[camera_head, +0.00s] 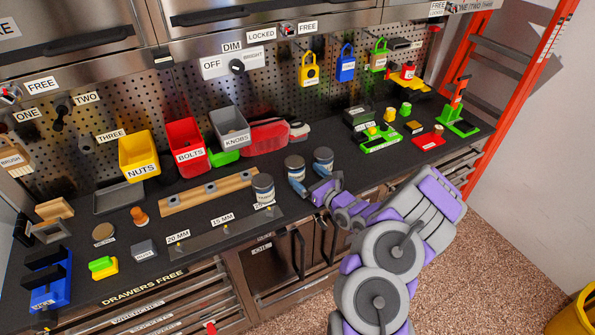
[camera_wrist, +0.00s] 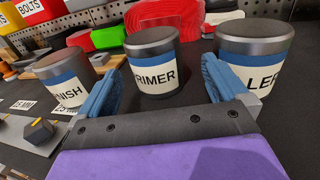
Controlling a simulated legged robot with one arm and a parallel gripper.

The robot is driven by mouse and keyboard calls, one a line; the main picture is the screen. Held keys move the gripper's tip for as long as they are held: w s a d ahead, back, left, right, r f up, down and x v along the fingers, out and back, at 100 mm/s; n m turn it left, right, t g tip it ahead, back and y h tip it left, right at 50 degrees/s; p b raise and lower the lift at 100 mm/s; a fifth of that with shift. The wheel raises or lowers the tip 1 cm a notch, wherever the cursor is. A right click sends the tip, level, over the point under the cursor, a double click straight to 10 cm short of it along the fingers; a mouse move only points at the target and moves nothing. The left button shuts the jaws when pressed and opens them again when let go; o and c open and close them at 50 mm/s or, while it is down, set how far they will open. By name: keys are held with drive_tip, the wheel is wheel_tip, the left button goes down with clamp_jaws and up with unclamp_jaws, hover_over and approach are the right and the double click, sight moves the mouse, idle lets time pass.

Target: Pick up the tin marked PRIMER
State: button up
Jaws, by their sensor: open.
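The PRIMER tin (camera_wrist: 154,68) stands upright on the dark worktop, grey-lidded with a blue band and white label. It is the middle of three similar tins and also shows in the head view (camera_head: 295,166). My gripper (camera_wrist: 164,72) is open, with its blue fingers on either side of the tin in the wrist view, the tin a little beyond or between them; contact cannot be told. In the head view my gripper (camera_head: 311,182) is just in front of the tin. A tin ending in "NISH" (camera_wrist: 63,83) is left, one ending in "LER" (camera_wrist: 255,56) is right.
The right-hand tin stands close beside my right finger. Behind the tins are a red case (camera_head: 268,136) and the KNOBS bin (camera_head: 231,128). A wooden rail (camera_head: 207,191) lies left. Worktop to the right of the tins is clear up to a green tool (camera_head: 380,139).

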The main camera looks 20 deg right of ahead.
sight(294, 167)
drive_tip(key=shift+w+a, duration=0.3)
drive_tip(key=shift+a, duration=0.15)
drive_tip(key=b+x, duration=0.1)
drive_tip(key=x, duration=0.4)
drive_tip(key=shift+w, duration=0.15)
drive_tip(key=shift+w+d, duration=0.15)
drive_tip(key=shift+w, duration=0.05)
drive_tip(key=shift+a, duration=0.3)
drive_tip(key=c, duration=0.3)
drive_tip(key=shift+d, duration=0.2)
drive_tip(key=c, duration=1)
